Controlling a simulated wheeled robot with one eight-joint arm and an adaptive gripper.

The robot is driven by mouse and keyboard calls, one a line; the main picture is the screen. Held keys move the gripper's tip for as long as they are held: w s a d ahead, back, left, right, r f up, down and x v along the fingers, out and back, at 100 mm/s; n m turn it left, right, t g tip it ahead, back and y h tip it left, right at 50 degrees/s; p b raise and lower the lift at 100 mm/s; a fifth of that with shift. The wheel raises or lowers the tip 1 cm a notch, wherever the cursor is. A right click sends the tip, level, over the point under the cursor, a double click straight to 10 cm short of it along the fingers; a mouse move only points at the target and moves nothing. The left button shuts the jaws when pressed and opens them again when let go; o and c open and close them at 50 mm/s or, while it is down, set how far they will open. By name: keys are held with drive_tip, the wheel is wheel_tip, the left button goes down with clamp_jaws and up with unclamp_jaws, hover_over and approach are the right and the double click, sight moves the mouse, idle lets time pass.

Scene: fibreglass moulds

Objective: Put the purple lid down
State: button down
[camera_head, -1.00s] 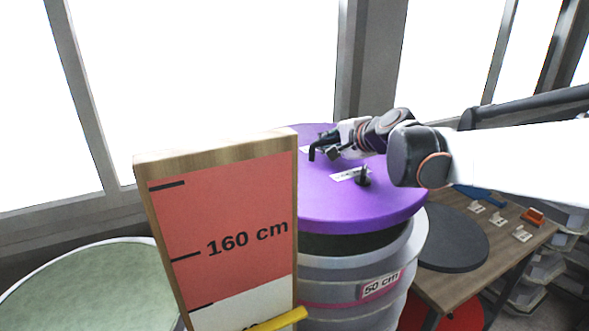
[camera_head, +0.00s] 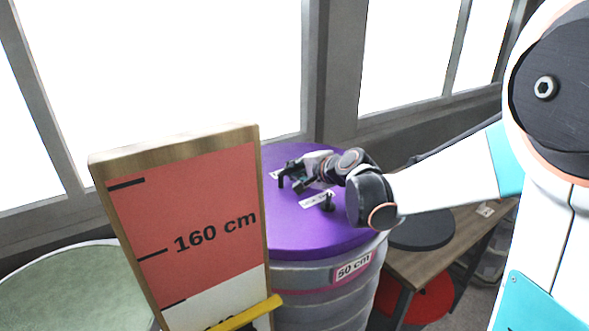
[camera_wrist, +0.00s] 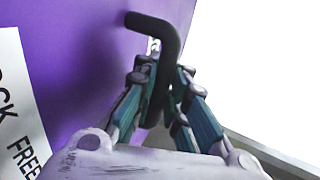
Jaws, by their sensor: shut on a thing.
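The purple lid (camera_head: 335,235) lies flat on top of the grey ringed drum (camera_head: 310,278), marked 50 cm. No gap shows between lid and drum along the visible front edge. The far side is hidden. My gripper (camera_head: 294,184) is over the lid and shut on its black bent handle (camera_head: 284,177). In the wrist view, the handle (camera_wrist: 155,25) stands between the gripper's teal-padded fingers (camera_wrist: 160,95), with the purple lid surface (camera_wrist: 85,60) beside it. A second black handle (camera_head: 328,204) stands free on the lid.
A red and white height board (camera_head: 190,215) with a yellow bar (camera_head: 245,312) stands in front, left of the drum. A pale green round top (camera_head: 70,290) is at lower left. A wooden table (camera_head: 440,262) with a dark disc (camera_head: 420,236) is at right. Windows are behind.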

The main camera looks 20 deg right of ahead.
drive_tip(key=c, duration=1.6)
unclamp_jaws()
drive_tip(key=p+v, duration=0.4)
drive_tip(key=v, duration=0.7)
drive_tip(key=shift+s+d+r, duration=0.1)
drive_tip(key=shift+s+r, duration=0.1)
drive_tip(key=shift+s, duration=0.4)
drive_tip(key=shift+w, duration=0.1)
